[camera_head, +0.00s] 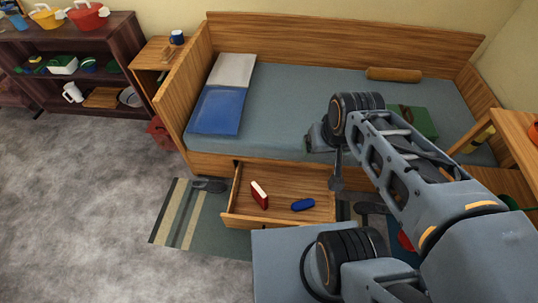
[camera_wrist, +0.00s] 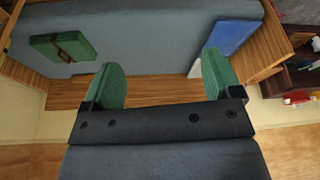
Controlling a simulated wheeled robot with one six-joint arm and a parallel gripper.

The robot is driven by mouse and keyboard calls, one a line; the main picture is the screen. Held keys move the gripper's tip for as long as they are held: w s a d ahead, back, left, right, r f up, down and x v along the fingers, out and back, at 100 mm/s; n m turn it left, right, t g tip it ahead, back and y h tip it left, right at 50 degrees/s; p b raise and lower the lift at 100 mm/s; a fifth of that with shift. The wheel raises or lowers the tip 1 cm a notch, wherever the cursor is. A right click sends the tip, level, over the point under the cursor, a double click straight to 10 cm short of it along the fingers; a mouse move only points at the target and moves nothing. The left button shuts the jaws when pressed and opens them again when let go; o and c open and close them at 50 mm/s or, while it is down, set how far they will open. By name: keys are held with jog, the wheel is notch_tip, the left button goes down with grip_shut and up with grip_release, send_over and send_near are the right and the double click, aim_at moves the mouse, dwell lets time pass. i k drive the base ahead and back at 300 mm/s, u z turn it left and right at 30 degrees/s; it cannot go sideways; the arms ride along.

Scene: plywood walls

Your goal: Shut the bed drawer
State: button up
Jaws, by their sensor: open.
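The bed drawer (camera_head: 278,222) is pulled out from under the wooden bed (camera_head: 350,38) in the head view. My arm crosses the right side of the bed and hides part of the area at the drawer's right end. My gripper (camera_wrist: 163,78) shows in the wrist view with its two green fingers spread apart and nothing between them. The bed's surface and wooden edge lie beyond the fingers. The drawer is not clear in the wrist view.
On the bed are a blue cloth or pillow (camera_head: 217,110), a green box (camera_head: 416,121) and a brown roll (camera_head: 393,74). A striped rug (camera_head: 180,215) lies by the drawer. A dark shelf (camera_head: 120,60) stands at upper left. Grey floor (camera_head: 80,210) at left is clear.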

aim_at(284, 185)
jog(key=z, duration=0.3)
jog(key=k, duration=1.35)
jog(key=u, duration=0.5)
jog(key=i, duration=0.5)
jog(key=z, duration=0.1)
